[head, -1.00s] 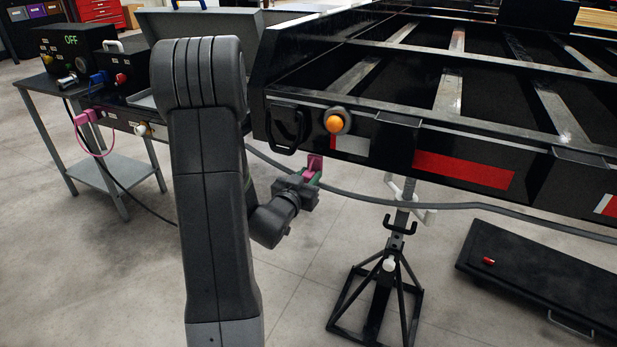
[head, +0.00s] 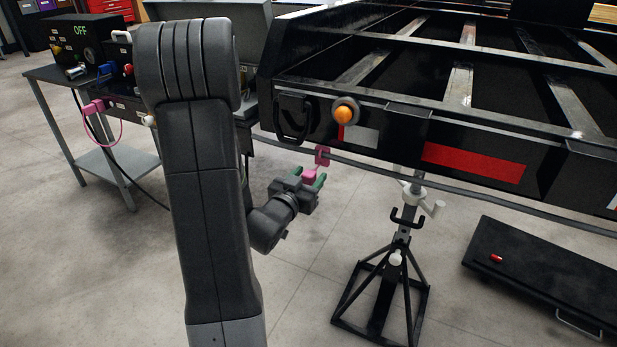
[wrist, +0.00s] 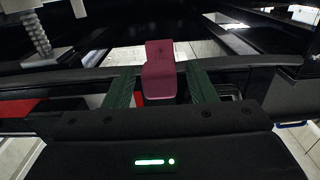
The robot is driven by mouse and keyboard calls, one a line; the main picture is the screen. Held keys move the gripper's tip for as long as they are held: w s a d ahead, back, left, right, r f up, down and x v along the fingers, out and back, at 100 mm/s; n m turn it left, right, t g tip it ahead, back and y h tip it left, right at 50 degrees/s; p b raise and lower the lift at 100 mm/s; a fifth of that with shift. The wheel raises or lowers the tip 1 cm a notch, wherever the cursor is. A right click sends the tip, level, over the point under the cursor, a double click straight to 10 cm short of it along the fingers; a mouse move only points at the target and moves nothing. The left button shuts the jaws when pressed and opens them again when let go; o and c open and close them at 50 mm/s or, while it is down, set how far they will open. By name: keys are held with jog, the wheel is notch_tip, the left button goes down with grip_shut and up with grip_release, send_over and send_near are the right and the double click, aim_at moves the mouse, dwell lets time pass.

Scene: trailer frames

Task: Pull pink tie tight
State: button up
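The pink tie (head: 322,155) sits around or against the dark cable under the trailer's front rail. In the head view a pink piece (head: 309,175) of it reaches down between my green fingertips. In the wrist view the pink tie (wrist: 160,72) stands as a block between the fingers, with a gap visible on each side. My gripper (head: 309,178) is open around it, just below the rail; its fingers also show in the wrist view (wrist: 161,92). The dark cable (head: 450,185) runs close below the trailer frame (head: 380,160). How the tie closes around the cable is too small to tell.
An orange light (head: 345,111) and a black handle (head: 292,118) are on the rail above. A black jack stand (head: 385,290) stands below right. A creeper board (head: 540,275) lies farther right. Another pink looped item (head: 93,107) hangs at the side table (head: 60,76).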

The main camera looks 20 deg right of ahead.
jog(key=p+v, duration=0.1)
jog(key=v, duration=1.2)
jog(key=shift+s+a, duration=0.25)
jog(key=shift+s, duration=0.05)
jog(key=b+x, duration=0.1)
jog(key=x, duration=1.3)
jog(key=shift+a, duration=0.1)
jog(key=shift+a, duration=0.1)
